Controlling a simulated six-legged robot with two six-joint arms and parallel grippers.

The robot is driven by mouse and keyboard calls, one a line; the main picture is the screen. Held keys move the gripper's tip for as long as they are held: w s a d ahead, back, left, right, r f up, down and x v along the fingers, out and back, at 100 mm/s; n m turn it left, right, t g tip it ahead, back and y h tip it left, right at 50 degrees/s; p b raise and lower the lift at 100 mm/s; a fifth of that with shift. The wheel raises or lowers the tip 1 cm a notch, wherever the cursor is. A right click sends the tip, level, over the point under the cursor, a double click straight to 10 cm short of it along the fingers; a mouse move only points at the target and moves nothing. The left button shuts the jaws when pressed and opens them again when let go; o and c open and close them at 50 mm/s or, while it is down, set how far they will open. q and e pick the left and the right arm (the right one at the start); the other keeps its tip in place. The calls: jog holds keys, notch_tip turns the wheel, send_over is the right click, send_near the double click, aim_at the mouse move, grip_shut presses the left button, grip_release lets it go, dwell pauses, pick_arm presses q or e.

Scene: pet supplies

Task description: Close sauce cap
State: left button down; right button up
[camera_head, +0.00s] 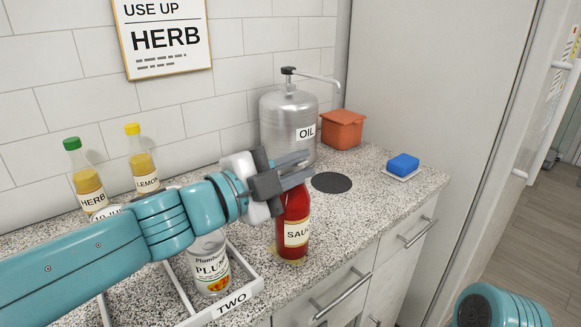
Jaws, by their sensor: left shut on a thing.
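The red sauce bottle (293,235) stands upright near the counter's front edge, its label partly reading "SAU". My left gripper (296,170) reaches in from the left and is shut at the top of the bottle, with its fingers pointing right. The bottle's top is hidden by the gripper, so I cannot make out the cap or how it sits. My right gripper is out of view; only a teal part of my own body shows at the bottom right.
A white tray (238,308) marked "TWO" holds a plum can (210,265) left of the bottle. Behind stand a steel oil dispenser (284,112), an orange box (343,129), herb (86,177) and lemon (143,163) bottles. A dark disc (332,182) and blue sponge (403,163) lie right.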

pick_arm(q)
jog(key=shift+s+d+f+m+b, duration=0.15)
jog(key=shift+f+m+b, duration=0.35)
jog(key=shift+m, duration=0.45)
jog(key=shift+s+d+f+m+b, duration=0.15)
jog(key=shift+f+m+b, duration=0.35)
jog(key=shift+m, duration=0.45)
jog(key=shift+r, duration=0.1)
jog(key=c, duration=1.3)
grip_release()
jog(key=p+v, duration=0.2)
jog(key=v, duration=1.4)
jog(key=shift+s+a, duration=0.15)
jog(key=shift+s, duration=0.05)
